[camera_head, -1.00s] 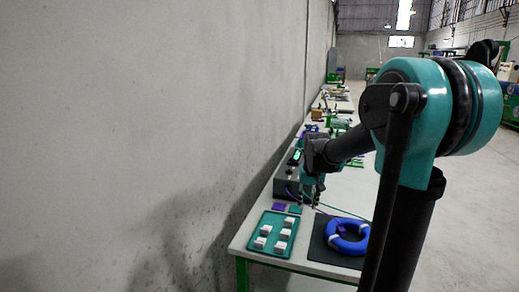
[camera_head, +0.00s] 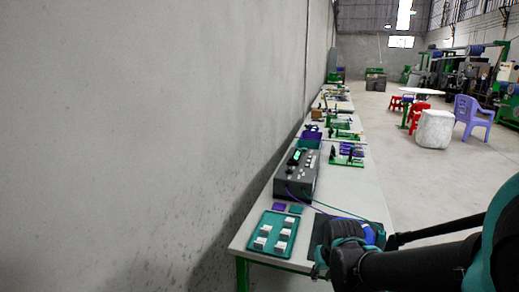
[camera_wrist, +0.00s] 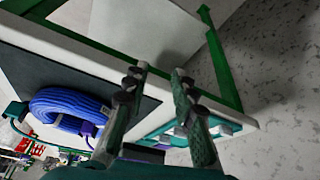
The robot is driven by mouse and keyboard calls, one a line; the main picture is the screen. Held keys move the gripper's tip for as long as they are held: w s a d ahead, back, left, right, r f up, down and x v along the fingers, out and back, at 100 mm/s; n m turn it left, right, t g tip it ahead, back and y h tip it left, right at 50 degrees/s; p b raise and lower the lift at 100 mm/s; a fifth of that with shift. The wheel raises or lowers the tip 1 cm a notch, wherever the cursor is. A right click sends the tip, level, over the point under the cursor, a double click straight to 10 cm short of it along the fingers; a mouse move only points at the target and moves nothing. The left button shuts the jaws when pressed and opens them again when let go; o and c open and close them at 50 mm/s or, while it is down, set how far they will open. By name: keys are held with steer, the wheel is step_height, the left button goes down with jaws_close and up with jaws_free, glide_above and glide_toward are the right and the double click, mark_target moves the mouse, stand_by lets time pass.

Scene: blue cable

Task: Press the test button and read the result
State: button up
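The grey tester box (camera_head: 297,175) stands on the table by the wall, with small buttons and switches on its top. Its small screen (camera_head: 296,156) is lit green, but any text is too small to read. Which control is the test button I cannot tell. My gripper (camera_wrist: 158,78) is open and empty in the wrist view, its two fingers apart, near the table's edge and well away from the tester. The coiled blue cable (camera_wrist: 66,112) lies on a dark mat (camera_wrist: 40,72); in the head view my arm hides most of it.
A green tray (camera_head: 256,233) with several white blocks is at the table's near end. Purple (camera_head: 279,207) and green (camera_head: 295,209) squares lie beside it. Thin leads run from the tester toward the cable. More items line the table farther back. Open floor lies to the right.

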jaws_close()
stand_by(1.1)
